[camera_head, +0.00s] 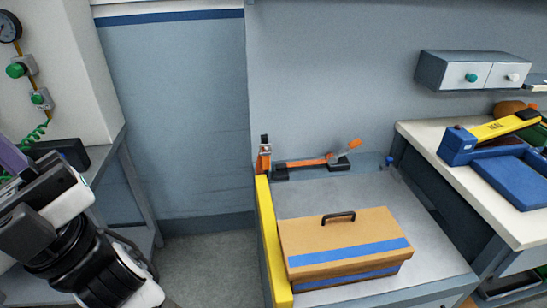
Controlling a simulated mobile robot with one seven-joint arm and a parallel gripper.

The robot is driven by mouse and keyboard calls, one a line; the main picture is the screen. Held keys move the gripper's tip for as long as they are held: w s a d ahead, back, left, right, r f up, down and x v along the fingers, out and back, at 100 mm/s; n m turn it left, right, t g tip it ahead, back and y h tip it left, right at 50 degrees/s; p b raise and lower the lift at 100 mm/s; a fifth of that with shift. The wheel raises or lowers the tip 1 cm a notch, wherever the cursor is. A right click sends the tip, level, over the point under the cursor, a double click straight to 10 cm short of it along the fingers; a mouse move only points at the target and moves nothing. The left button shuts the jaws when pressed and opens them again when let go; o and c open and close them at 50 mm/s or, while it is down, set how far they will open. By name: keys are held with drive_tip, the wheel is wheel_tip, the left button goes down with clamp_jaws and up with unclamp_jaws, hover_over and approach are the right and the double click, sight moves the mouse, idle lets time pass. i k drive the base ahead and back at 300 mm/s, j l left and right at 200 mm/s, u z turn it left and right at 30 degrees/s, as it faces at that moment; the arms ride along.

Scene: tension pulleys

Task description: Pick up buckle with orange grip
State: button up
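An orange clamp-like buckle (305,162) lies at the back of the grey workbench (300,200), near the wall. It has a long orange bar, dark blocks near its ends and an orange grip (354,144) tilted up at its right end. Another upright orange and black piece (264,158) stands just left of it, at the far end of a yellow rail; I cannot tell whether the two are joined. My black and white arm is at the lower left, well away from the buckle. I cannot make out my gripper's fingers.
A tan box (345,236) with a black handle and blue stripe stands in front of the buckle. The yellow rail (270,240) edges the bench's left side. A right-hand table (415,140) holds a blue and yellow tool (490,140). Floor is open left of the bench.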

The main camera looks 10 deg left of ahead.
sight(266, 156)
drive_tip(key=i+j+z, duration=0.1)
drive_tip(key=j+z, duration=0.15)
drive_tip(key=j, duration=0.2)
drive_tip(key=j+z, duration=0.3)
drive_tip(key=j, duration=0.15)
drive_tip(key=i+j+z, duration=0.15)
drive_tip(key=j, duration=0.15)
drive_tip(key=i+j+z, duration=0.15)
drive_tip(key=j, duration=0.2)
drive_tip(key=j+z, duration=0.1)
drive_tip(key=j, duration=0.2)
drive_tip(key=i+j, duration=0.15)
drive_tip(key=j, duration=0.15)
drive_tip(key=i+j+z, duration=0.1)
drive_tip(key=j, duration=0.15)
